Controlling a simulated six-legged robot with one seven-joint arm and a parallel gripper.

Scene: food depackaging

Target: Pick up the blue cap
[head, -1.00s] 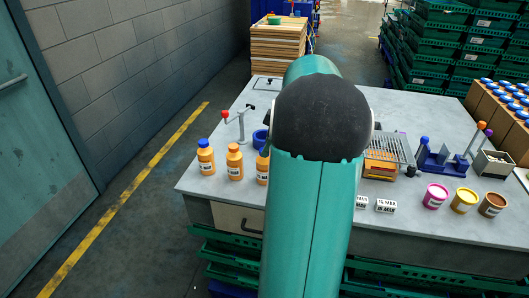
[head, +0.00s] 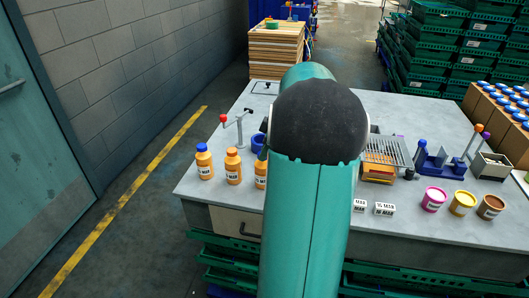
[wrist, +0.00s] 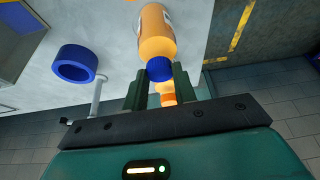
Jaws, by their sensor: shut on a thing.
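In the wrist view, my gripper (wrist: 160,78) is shut on a blue cap (wrist: 159,68), with one dark green finger on each side. The cap sits on the neck of an orange bottle (wrist: 157,35), and I see no gap between them. In the head view, this looks like the rightmost bottle (head: 260,180) of a row of three. Its top is hidden by my gripper and arm. The leftmost bottle (head: 204,166) also has a blue cap, and the middle bottle (head: 233,171) has an orange cap.
A wire rack (head: 388,150), small labelled boxes (head: 384,209) and several colored tubs (head: 434,199) are to the right. The table (head: 205,190) ends just left of the bottles.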

